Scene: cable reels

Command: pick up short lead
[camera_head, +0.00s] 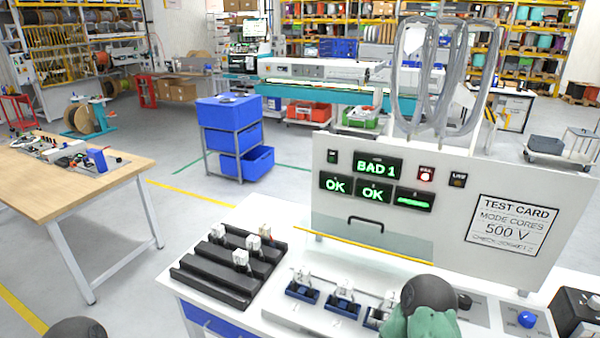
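A black slotted rack (200,285) sits on the white bench and holds a few short leads with white connector ends, one of them a white lead end (241,259) near its front. On the white test fixture, blue sockets hold white connectors, among them a left one (302,284) and a middle one (343,299). Which lead is the short lead, I cannot tell. A dark rounded part with a green piece (424,322) below it covers the right end of the sockets; it looks like my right arm's end, and no fingers show. Only a dark rounded top shows at the bottom left edge; my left gripper is not visible.
The tester panel (330,205) stands behind the fixture, reading "BAD 1" with a red lamp lit. Grey cable loops (420,85) hang above it. A blue button (527,319) is at right. A wooden table (60,185) stands left, with open floor between.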

